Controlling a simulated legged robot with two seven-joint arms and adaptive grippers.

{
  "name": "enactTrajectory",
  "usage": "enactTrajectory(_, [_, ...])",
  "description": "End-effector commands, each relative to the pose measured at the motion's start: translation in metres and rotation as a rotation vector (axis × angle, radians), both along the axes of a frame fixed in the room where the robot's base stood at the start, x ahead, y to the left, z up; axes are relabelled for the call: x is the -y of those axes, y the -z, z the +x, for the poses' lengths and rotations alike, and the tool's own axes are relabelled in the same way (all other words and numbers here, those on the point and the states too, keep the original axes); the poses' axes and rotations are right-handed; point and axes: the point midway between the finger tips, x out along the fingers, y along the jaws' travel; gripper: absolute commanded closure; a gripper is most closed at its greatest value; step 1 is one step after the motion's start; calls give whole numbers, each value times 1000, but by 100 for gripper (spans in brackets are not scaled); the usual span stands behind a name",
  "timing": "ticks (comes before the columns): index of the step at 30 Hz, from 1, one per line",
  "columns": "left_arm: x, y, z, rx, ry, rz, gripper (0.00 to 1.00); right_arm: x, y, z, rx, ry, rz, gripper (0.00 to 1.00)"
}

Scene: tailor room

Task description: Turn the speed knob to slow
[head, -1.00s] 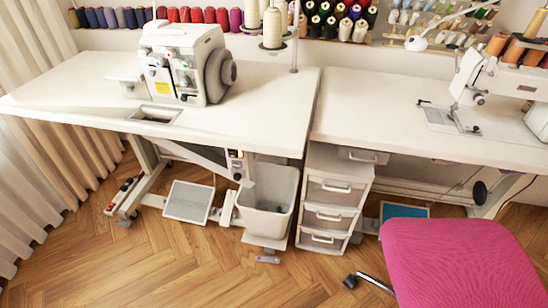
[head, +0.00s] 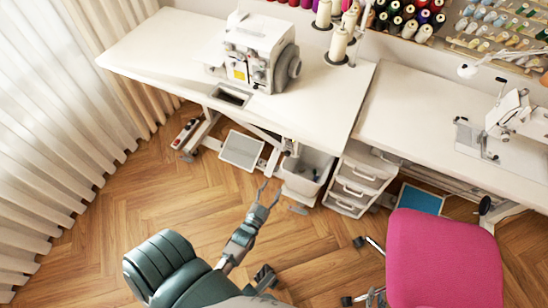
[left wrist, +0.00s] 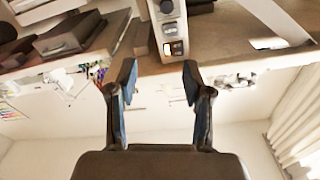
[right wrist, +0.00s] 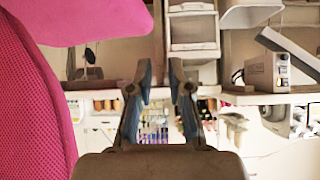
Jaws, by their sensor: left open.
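The knob's setting is too small to read. The box also shows at the right in the right wrist view (right wrist: 268,73). My left gripper (head: 268,192) is open and empty, reaching up toward the box under the left table, apart from it. Its fingers also show in the left wrist view (left wrist: 158,73). My right gripper (right wrist: 161,72) is open and empty, near the pink chair.
A white table (head: 180,45) bears a sewing machine (head: 258,55). A grey bin (head: 306,172) and white drawers (head: 358,180) stand below. The pink chair (head: 445,260) is at the right. A pedal (head: 241,150) lies on the left. Wooden floor is clear at left.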

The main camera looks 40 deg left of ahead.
Motion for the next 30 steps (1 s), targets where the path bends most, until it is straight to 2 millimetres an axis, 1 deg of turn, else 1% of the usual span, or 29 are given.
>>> enactTrajectory(1, [-5,4,-6,-26,-10,1,50,1,0,-8,-36,2,-8,81])
enactTrajectory(4, [-11,15,-7,-54,-19,2,50,2,8,-14,-68,3,-14,81])
enactTrajectory(5, [-12,17,-5,-56,-20,3,50,1,8,-14,-64,2,-13,81])
enactTrajectory(8, [-16,19,9,-56,-20,2,50,-2,7,-8,-26,0,-3,81])
enactTrajectory(14, [-25,18,55,-53,-18,3,50,-9,-7,11,114,-5,34,81])
enactTrajectory(21, [-38,17,110,-52,-18,3,50,-19,-33,34,321,-10,90,81])
enactTrajectory(24, [-43,17,128,-52,-18,3,50,-23,-45,40,401,-13,111,81])
enactTrajectory(27, [-47,17,142,-52,-18,3,50,-26,-55,44,469,-14,130,81])
enactTrajectory(30, [-49,16,151,-52,-18,3,50,-27,-62,46,513,-15,142,81])
